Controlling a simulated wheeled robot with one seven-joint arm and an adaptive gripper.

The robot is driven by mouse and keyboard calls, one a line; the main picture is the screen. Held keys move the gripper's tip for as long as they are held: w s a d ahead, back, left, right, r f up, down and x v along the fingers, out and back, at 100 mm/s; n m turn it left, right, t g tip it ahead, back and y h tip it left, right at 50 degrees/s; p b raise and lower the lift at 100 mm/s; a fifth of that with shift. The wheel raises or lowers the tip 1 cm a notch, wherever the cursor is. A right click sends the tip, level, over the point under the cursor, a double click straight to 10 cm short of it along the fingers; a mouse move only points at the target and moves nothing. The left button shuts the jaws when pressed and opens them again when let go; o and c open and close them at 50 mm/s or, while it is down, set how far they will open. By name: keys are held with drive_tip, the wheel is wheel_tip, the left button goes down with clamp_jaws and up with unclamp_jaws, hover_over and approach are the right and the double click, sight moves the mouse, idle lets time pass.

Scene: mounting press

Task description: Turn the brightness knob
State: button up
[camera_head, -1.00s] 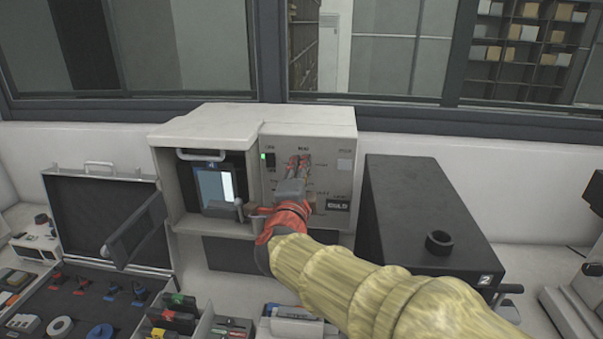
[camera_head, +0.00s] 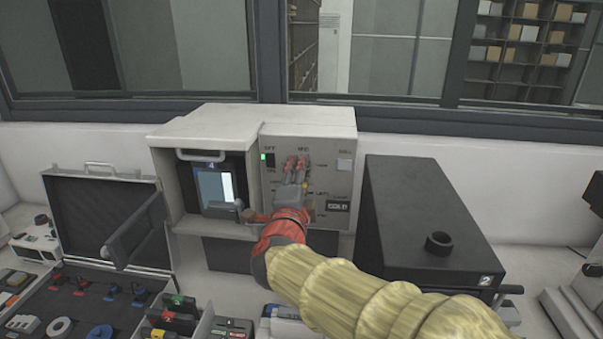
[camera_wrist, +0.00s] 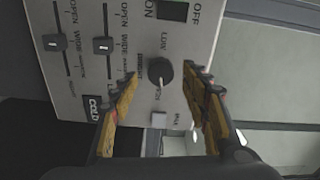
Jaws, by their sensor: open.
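The brightness knob (camera_wrist: 159,74) is a round black dial with a white pointer mark on the pale front panel (camera_head: 333,148) of the machine. In the wrist view it appears between the spread fingertips of my open gripper (camera_wrist: 159,72), with a visible gap on each side. Whether the tips are level with the knob in depth is unclear. In the head view my gripper (camera_head: 296,165) is in front of the panel, its red fingertips close to it, and it hides the knob.
Slider switches (camera_wrist: 103,45) and a pale square button (camera_wrist: 158,120) are near the knob. A lit screen (camera_head: 215,188) is in the left bay. A black box (camera_head: 415,210) stands right, an open case (camera_head: 100,192) left. Small parts crowd the front.

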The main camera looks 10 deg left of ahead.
drive_tip(key=s, duration=1)
drive_tip(key=shift+d, duration=0.3)
